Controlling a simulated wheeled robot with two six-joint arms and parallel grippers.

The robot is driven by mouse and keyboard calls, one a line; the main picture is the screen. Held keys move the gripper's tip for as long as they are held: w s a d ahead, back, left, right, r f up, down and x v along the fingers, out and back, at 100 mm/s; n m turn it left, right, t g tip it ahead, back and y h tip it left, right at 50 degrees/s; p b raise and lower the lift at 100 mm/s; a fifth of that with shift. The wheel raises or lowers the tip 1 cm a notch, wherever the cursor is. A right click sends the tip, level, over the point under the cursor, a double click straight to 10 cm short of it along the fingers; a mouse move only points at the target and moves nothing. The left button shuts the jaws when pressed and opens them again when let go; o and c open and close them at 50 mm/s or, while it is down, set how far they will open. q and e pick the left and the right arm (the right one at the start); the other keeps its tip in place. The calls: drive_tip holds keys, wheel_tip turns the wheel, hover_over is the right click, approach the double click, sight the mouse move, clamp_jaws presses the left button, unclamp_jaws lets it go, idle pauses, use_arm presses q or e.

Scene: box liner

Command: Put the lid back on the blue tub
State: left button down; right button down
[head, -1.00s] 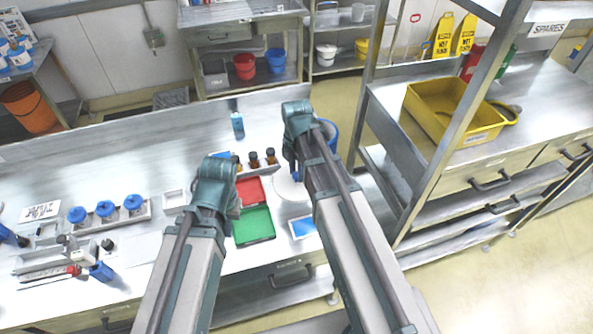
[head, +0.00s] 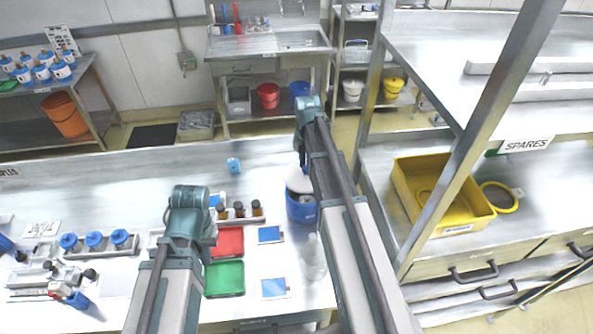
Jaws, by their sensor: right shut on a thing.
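The blue tub (head: 302,209) stands on the bench right of centre, partly behind my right arm. The white lid (head: 297,183) is at the tub's top, and my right gripper (head: 304,168) is shut on it from above. My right arm covers part of the lid, and I cannot tell whether it rests on the rim or hangs just above it. My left gripper (head: 208,238) is over the bench to the left, beside the red tray. Its jaws are too hidden to tell open from shut.
A red tray (head: 230,241) and green tray (head: 225,279) lie between my arms. Brown bottles (head: 239,210) stand in a rack behind them. Blue cards (head: 270,235) lie left of the tub. A shelf post (head: 480,130) rises at the right.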

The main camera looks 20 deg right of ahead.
sight(306, 176)
drive_tip(key=shift+w+d+r, duration=0.1)
drive_tip(key=shift+w+d, duration=0.15)
drive_tip(key=shift+a+f, duration=0.1)
drive_tip(key=shift+f, duration=0.1)
wheel_tip(306, 176, down, 6)
drive_tip(key=b, duration=0.6)
drive_tip(key=shift+f+b, duration=0.15)
drive_tip(key=shift+b, duration=0.2)
idle(1.6)
drive_tip(key=shift+c, duration=0.2)
unclamp_jaws()
idle(0.4)
